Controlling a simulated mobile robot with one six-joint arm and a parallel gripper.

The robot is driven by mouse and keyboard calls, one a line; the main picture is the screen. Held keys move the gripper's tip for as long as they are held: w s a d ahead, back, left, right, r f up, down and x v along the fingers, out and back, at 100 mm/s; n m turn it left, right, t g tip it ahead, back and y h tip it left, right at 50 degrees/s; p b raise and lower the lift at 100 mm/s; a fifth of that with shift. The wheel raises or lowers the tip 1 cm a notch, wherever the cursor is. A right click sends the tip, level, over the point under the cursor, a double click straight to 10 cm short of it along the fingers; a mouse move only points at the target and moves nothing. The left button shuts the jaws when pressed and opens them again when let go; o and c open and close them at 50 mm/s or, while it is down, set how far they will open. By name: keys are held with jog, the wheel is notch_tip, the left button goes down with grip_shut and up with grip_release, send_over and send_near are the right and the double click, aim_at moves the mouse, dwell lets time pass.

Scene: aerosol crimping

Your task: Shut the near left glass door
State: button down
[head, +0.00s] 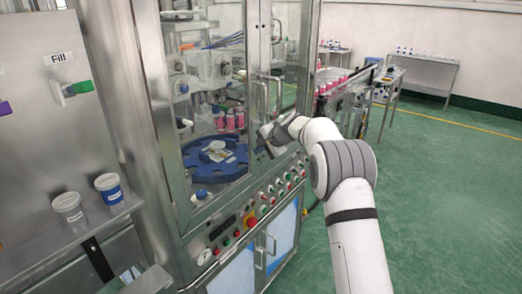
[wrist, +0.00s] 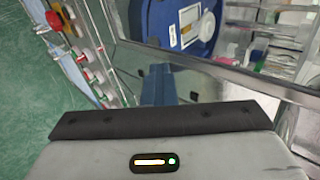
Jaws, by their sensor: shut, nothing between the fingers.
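The near left glass door (head: 215,95) is a metal-framed pane on the front of the steel machine, with an upright bar handle near its right edge. It stands at or close to its frame; I cannot tell whether a gap is left. My gripper (head: 266,136) is shut and empty, at the lower right of this door near the handles. Whether it touches the door is unclear. In the wrist view a metal frame edge (wrist: 225,72) crosses just beyond the gripper body, and the fingertips are not clearly seen.
Behind the glass are a blue turntable (head: 205,160) and pink bottles. A second glass door (head: 287,45) is to the right. Below runs a sloped panel of buttons (head: 250,222). A shelf at left holds two tubs (head: 108,187). Green floor (head: 450,200) is free at right.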

jog(key=shift+a+r, duration=0.2)
jog(key=shift+a, duration=0.25)
jog(key=shift+s, duration=0.1)
jog(key=s+d+r+b, duration=0.6)
jog(key=d, duration=0.4)
jog(key=s+d+r+n+g+h, duration=0.1)
jog(key=s+d+n+h, duration=0.15)
jog(key=s, duration=0.75)
jog(key=s+d+n+h, duration=0.1)
jog(key=s+d, duration=0.3)
jog(key=s, duration=0.7)
jog(key=s+d+f+n+h, duration=0.1)
jog(key=s+d+f, duration=0.1)
jog(key=s, duration=0.6)
jog(key=s+d+f+n+g+h, duration=0.1)
jog(key=s+f, duration=0.3)
jog(key=s, duration=0.5)
jog(key=s+d+f+n+g+h, duration=0.1)
jog(key=s+d+f+n+h, duration=0.1)
jog(key=s, duration=0.6)
jog(key=shift+s+d+f, duration=0.35)
jog(key=shift+d+f, duration=0.25)
jog(key=shift+d, duration=0.35)
